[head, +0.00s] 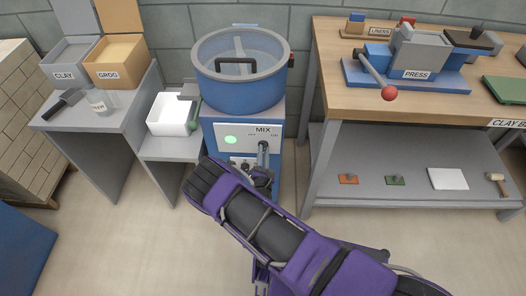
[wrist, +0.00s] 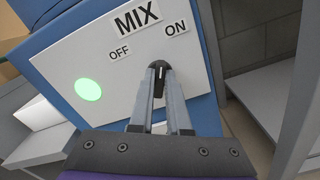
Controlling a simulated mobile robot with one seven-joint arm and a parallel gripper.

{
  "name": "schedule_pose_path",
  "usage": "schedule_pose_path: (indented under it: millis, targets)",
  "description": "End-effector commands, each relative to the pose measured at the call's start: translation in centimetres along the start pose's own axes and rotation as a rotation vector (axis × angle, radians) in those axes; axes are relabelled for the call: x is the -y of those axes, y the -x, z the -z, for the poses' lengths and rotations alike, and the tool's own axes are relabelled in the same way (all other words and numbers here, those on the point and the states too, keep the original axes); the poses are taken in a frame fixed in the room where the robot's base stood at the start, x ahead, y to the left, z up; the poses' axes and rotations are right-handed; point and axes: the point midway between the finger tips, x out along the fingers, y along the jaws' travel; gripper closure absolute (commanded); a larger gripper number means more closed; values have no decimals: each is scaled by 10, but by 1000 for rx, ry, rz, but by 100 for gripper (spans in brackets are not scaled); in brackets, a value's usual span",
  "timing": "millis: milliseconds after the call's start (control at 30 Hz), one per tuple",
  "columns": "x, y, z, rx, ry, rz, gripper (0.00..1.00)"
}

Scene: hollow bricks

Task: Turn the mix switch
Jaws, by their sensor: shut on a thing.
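The blue mixer (head: 240,75) stands in the middle of the head view, a drum with a clear lid on a blue base. On its front is a white panel (head: 228,135) labelled MIX, with a lit green lamp (head: 231,140), which also shows in the wrist view (wrist: 88,89). The small dark mix switch (wrist: 159,86) sits below the OFF label (wrist: 120,52) and ON label (wrist: 177,28). Its pale mark points up, between the labels and nearer ON. My gripper (wrist: 158,72) is shut on the switch, with one finger on each side. It also shows in the head view (head: 262,147).
A workbench (head: 340,100) with a blue press (head: 410,60) stands to the right; its red-knobbed lever (head: 389,93) projects forward. To the left are a white tray (head: 172,114) and the CLAY (head: 66,75) and GROG (head: 110,75) bins. The floor in front is clear.

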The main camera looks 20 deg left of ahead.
Motion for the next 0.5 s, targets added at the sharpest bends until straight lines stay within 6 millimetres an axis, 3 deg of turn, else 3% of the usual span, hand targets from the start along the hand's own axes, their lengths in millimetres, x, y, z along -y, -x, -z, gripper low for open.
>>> schedule_pose_path:
  millis: [500]
  targets:
    - [1,0,0,0,-147,-1,100]
